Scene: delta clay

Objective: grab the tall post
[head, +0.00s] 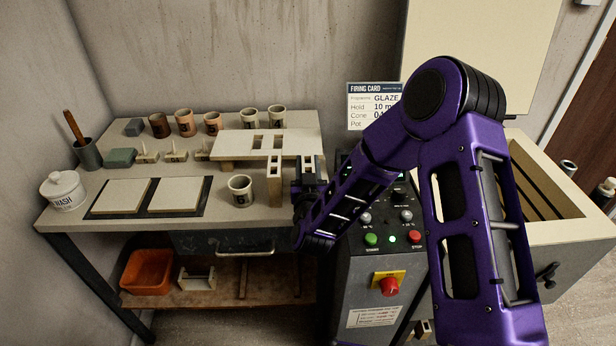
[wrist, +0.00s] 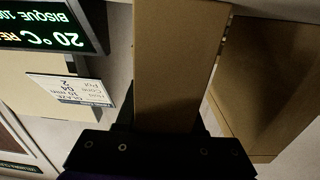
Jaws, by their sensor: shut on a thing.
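My gripper (head: 308,184) is at the right end of the worktable, beside the kiln controller. In the wrist view the gripper (wrist: 160,140) is shut on a tall tan post (wrist: 178,65), which stands between its fingers and runs out of the top of the picture. In the head view the gripper and arm hide most of this post. A wider tan block face (wrist: 268,85) shows to the right of the held post in the wrist view.
A pale slotted shelf (head: 225,146) lies just behind the posts. A numbered cup (head: 240,188) stands left of them. The controller, with buttons and a red stop knob (head: 388,287), is below my arm. An open kiln box (head: 575,235) is at right.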

